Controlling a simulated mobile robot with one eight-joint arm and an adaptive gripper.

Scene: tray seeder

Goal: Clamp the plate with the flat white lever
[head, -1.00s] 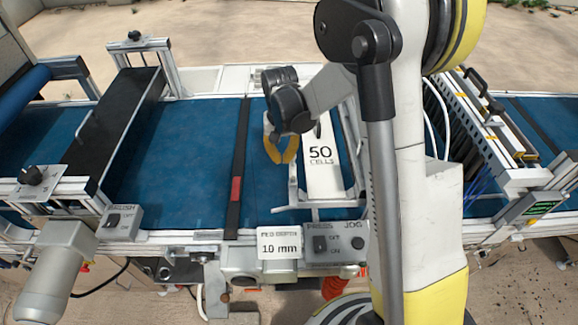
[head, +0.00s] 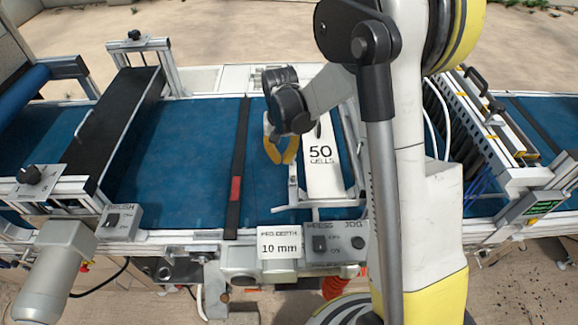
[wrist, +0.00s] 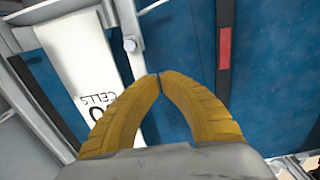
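The white plate (head: 324,178) marked "50 CELLS" lies lengthwise across the press frame over the blue belt. It also shows in the wrist view (wrist: 72,62), at the left. A pale bar with a round peg (wrist: 130,45) runs beside the plate; I cannot tell whether it is the flat white lever. My gripper (head: 281,161) hangs just left of the plate. In the wrist view its yellow fingers (wrist: 159,77) meet at the tips with nothing seen between them. The tips are near the peg end of the bar; contact cannot be told. My arm hides the plate's right surroundings.
A "10 mm" peg-depth sign (head: 280,245) and a press and jog switch box (head: 337,243) stand at the front rail. A dark strap with a red patch (head: 236,190) crosses the belt at left. The blue belt (head: 180,150) further left is clear.

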